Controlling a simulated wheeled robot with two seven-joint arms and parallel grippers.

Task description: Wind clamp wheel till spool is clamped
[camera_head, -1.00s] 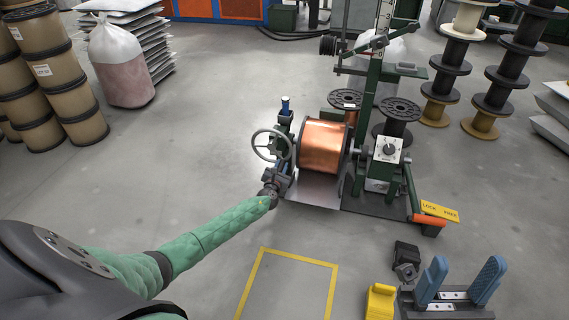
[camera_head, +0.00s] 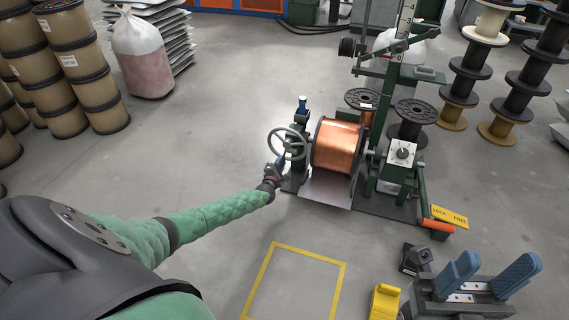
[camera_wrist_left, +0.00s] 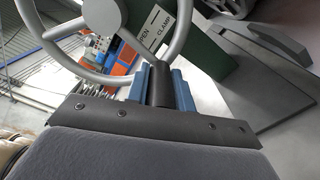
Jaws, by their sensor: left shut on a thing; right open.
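The copper-wound spool (camera_head: 337,147) sits on its side in the green machine, between the clamp wheel's post and the dial side. The grey spoked clamp wheel (camera_head: 288,143) stands at the left of the spool; part of its rim and hub fills the top of the left wrist view (camera_wrist_left: 115,12). My left gripper (camera_head: 280,164) is at the wheel's lower edge. In the left wrist view its blue fingers are shut around the dark handle (camera_wrist_left: 160,84) of the wheel. My right gripper (camera_head: 497,265) is open and empty at the lower right. Spool-to-clamp contact is hidden.
A label plate (camera_wrist_left: 158,28) reads OPEN and CLAMP. A yellow LOCK FREE plate (camera_head: 449,216) and orange handle (camera_head: 438,225) are at the machine's front. A yellow floor outline (camera_head: 272,255) encloses bare floor. Stacked spools (camera_head: 80,60) stand left, more (camera_head: 470,75) right.

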